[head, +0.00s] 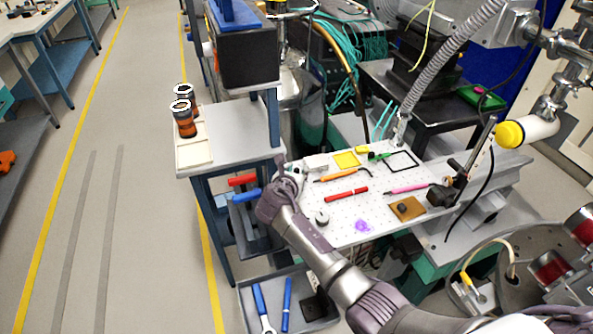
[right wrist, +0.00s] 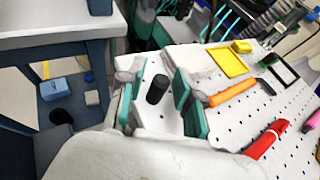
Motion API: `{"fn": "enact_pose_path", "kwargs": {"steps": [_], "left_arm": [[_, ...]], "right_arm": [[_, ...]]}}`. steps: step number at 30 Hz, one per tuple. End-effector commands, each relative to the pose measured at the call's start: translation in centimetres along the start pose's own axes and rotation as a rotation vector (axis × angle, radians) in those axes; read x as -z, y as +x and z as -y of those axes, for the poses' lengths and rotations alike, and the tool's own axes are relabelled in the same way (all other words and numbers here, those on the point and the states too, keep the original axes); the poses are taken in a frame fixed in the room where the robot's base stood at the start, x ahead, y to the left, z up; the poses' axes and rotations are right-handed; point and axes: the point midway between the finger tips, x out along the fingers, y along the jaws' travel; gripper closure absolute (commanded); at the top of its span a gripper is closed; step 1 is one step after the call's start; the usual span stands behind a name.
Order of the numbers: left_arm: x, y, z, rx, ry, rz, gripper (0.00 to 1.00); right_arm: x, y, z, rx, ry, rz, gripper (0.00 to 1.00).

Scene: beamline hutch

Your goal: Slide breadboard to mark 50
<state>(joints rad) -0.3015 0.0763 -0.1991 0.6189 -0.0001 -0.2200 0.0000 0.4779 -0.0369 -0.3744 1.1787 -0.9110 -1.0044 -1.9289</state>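The breadboard (head: 338,215) is a white plate with rows of holes, with tools and small parts on it, in the middle of the head view. It also shows in the right wrist view (right wrist: 235,125). A black upright peg (right wrist: 157,90) stands on a white surface at its near left part. My right gripper (head: 288,170) reaches over the breadboard's left edge. In the right wrist view its teal-padded fingers (right wrist: 157,105) are apart, one on each side of the peg, with gaps showing. No numbered mark is legible. My left gripper is not in view.
On the breadboard lie an orange screwdriver (head: 345,174), a red marker (head: 346,194), a pink pen (head: 408,188), a yellow frame (head: 346,160) and a brown block (head: 407,209). A grey side table (head: 235,130) stands left. A tool tray (head: 272,289) is below. The left aisle is clear.

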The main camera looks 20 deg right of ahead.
Motion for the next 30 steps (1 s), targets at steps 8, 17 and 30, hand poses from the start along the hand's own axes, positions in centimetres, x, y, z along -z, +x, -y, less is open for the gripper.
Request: {"fn": "enact_pose_path", "kwargs": {"steps": [8,17,30], "left_arm": [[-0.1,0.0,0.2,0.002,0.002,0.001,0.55],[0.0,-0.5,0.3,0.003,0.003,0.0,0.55],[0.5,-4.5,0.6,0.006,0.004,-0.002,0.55]], "right_arm": [[0.0,0.0,0.0,0.0,0.0,0.0,1.0],[-0.3,0.2,0.5,0.002,-0.002,0.0,1.0],[-2.1,4.4,7.4,0.007,-0.002,0.002,1.0]]}}
